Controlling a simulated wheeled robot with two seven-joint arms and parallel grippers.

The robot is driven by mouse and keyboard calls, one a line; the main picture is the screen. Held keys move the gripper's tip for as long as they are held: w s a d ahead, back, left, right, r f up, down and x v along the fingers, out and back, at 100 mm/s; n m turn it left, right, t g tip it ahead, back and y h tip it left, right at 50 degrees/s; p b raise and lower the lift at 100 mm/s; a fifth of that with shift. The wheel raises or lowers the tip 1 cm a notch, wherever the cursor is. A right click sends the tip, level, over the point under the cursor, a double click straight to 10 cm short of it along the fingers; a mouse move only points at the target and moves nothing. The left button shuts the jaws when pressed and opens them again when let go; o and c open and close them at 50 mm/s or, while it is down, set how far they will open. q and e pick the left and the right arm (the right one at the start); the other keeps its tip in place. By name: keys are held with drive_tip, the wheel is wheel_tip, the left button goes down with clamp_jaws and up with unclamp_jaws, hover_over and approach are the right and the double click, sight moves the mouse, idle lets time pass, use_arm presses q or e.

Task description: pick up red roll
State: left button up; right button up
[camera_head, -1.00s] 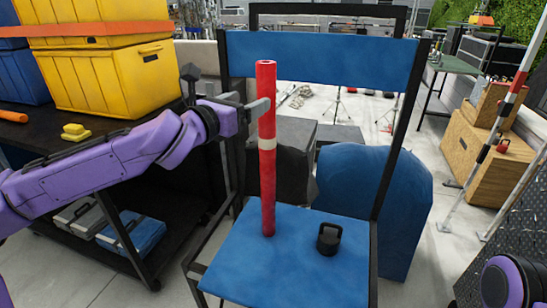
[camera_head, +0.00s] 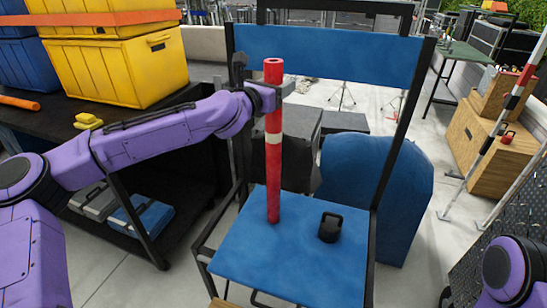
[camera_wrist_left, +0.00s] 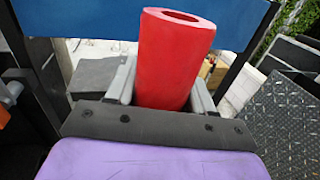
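The red roll (camera_head: 273,180) is a tall red tube with a pale band, standing upright on the blue seat of a chair (camera_head: 255,255). My left gripper (camera_head: 277,91) is at its upper part, above the band, reaching in from the left. In the left wrist view the grey fingers (camera_wrist_left: 161,90) lie on both sides of the red roll (camera_wrist_left: 172,50), very close to it. I cannot tell whether they press on it. The roll's hollow top end shows above the fingers. My right gripper is out of view; only a purple part of my right arm shows at the lower right.
A black weight-like object with a handle (camera_head: 330,228) stands on the seat right of the roll. The blue chair back (camera_head: 330,55) rises behind. A dark cart (camera_head: 55,140) with yellow and blue crates is at the left. Wooden boxes (camera_head: 470,155) stand at the right.

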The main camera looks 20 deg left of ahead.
use_arm(q)
clamp_jaws()
drive_tip(key=shift+r, duration=0.1)
drive_tip(key=shift+w+r, duration=0.1)
drive_tip(key=shift+r, duration=0.6)
drive_tip(key=s+d+r+b, duration=0.1)
drive_tip(key=s+r+b, duration=0.3)
drive_tip(key=s+r, duration=0.7)
drive_tip(key=s, duration=0.3)
drive_tip(key=shift+d+r, duration=0.25)
